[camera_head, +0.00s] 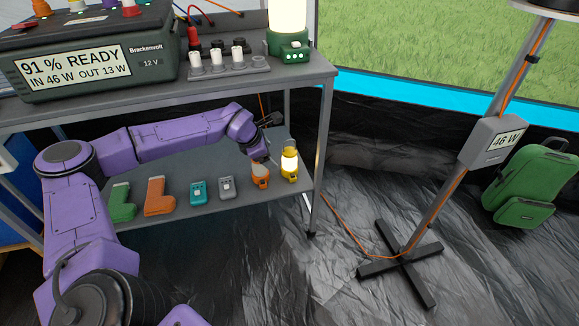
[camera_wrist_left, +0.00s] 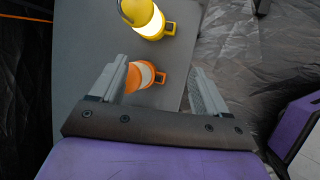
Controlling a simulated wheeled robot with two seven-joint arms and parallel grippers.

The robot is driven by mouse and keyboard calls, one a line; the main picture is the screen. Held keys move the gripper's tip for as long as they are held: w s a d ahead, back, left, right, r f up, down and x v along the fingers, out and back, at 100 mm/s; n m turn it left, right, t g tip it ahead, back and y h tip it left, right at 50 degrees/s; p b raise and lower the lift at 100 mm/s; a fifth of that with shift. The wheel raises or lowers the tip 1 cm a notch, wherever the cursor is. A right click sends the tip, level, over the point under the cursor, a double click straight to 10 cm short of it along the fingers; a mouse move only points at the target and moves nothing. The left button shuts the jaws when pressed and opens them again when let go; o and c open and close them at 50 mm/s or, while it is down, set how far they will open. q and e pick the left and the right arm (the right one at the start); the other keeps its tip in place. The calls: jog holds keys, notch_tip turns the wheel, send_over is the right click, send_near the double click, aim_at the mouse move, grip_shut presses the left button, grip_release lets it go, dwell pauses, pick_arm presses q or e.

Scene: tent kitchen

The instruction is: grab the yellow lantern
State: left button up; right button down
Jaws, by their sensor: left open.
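The yellow lantern (camera_head: 290,165) stands lit on the lower shelf (camera_head: 225,206), at its right end. In the left wrist view the yellow lantern (camera_wrist_left: 148,18) is at the top, beyond the fingertips, with its handle to the upper left. My left gripper (camera_head: 264,158) is open, reaching in over the shelf just left of the yellow lantern. My right gripper is not in view.
The upper tabletop (camera_head: 215,85) overhangs. A table leg (camera_head: 322,160) stands right of the lantern.

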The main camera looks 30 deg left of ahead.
pick_arm(q)
jog(key=b, duration=0.2)
send_near(293, 151)
jog(key=x, duration=0.3)
jog(key=b+x, duration=0.1)
jog(key=x, duration=0.1)
jog(key=b+x, duration=0.1)
jog(key=x, duration=0.2)
jog(key=shift+w+r, duration=0.1)
jog(key=shift+w, duration=0.3)
jog(key=shift+r, duration=0.1)
